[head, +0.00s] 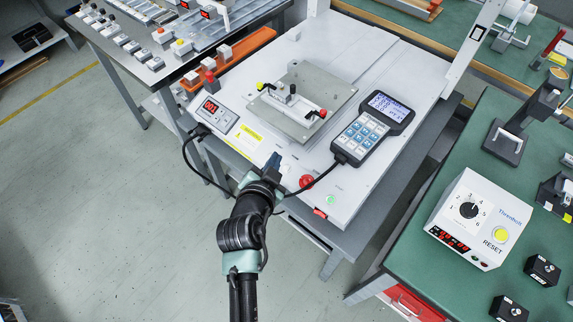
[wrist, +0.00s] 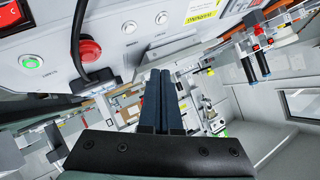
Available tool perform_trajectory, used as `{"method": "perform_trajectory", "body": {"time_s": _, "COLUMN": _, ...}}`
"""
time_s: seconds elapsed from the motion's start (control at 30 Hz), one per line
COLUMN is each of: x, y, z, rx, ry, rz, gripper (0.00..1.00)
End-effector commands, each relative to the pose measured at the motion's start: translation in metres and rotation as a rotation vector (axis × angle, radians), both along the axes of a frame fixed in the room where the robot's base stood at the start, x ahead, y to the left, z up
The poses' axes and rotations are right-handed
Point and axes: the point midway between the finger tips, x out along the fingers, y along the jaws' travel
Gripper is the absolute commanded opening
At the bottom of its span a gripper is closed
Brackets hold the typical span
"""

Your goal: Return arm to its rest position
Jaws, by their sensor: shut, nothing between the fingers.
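My gripper (head: 273,163) is at the end of my dark arm, in front of the front edge of the white gantry machine (head: 385,70) in the head view. In the wrist view its two dark blue fingers (wrist: 159,98) are side by side and closed, with nothing between them. I cannot tell how far the fingertips are from the machine's front panel.
A red emergency button (head: 306,181) and a green button (head: 331,199) are on the machine's front, right of my gripper. A black cable runs to the keypad pendant (head: 372,127). A fixture plate (head: 302,100) lies on the machine. Open floor (head: 110,190) lies to the left.

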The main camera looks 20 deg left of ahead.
Motion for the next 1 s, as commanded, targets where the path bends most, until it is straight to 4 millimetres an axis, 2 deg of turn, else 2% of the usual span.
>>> {"method": "perform_trajectory", "body": {"time_s": 0.33, "x": 0.001, "y": 0.000, "z": 0.001, "rx": 0.000, "ry": -0.003, "rz": -0.001, "gripper": 0.00}}
{"method": "perform_trajectory", "body": {"time_s": 0.37, "x": 0.003, "y": -0.001, "z": 0.005, "rx": -0.001, "ry": -0.010, "rz": 0.000, "gripper": 0.00}}
{"method": "perform_trajectory", "body": {"time_s": 0.47, "x": 0.017, "y": -0.006, "z": 0.033, "rx": -0.003, "ry": -0.061, "rz": 0.000, "gripper": 0.00}}
{"method": "perform_trajectory", "body": {"time_s": 0.57, "x": 0.038, "y": -0.017, "z": 0.088, "rx": -0.014, "ry": -0.161, "rz": 0.000, "gripper": 0.00}}
{"method": "perform_trajectory", "body": {"time_s": 0.73, "x": 0.064, "y": -0.047, "z": 0.213, "rx": -0.064, "ry": -0.390, "rz": -0.007, "gripper": 0.00}}
{"method": "perform_trajectory", "body": {"time_s": 0.87, "x": 0.063, "y": -0.074, "z": 0.309, "rx": -0.121, "ry": -0.572, "rz": -0.024, "gripper": 0.00}}
{"method": "perform_trajectory", "body": {"time_s": 0.9, "x": 0.059, "y": -0.082, "z": 0.339, "rx": -0.141, "ry": -0.630, "rz": -0.032, "gripper": 0.00}}
{"method": "perform_trajectory", "body": {"time_s": 0.97, "x": 0.049, "y": -0.095, "z": 0.382, "rx": -0.177, "ry": -0.718, "rz": -0.045, "gripper": 0.00}}
{"method": "perform_trajectory", "body": {"time_s": 1.0, "x": 0.040, "y": -0.104, "z": 0.411, "rx": -0.201, "ry": -0.776, "rz": -0.056, "gripper": 0.00}}
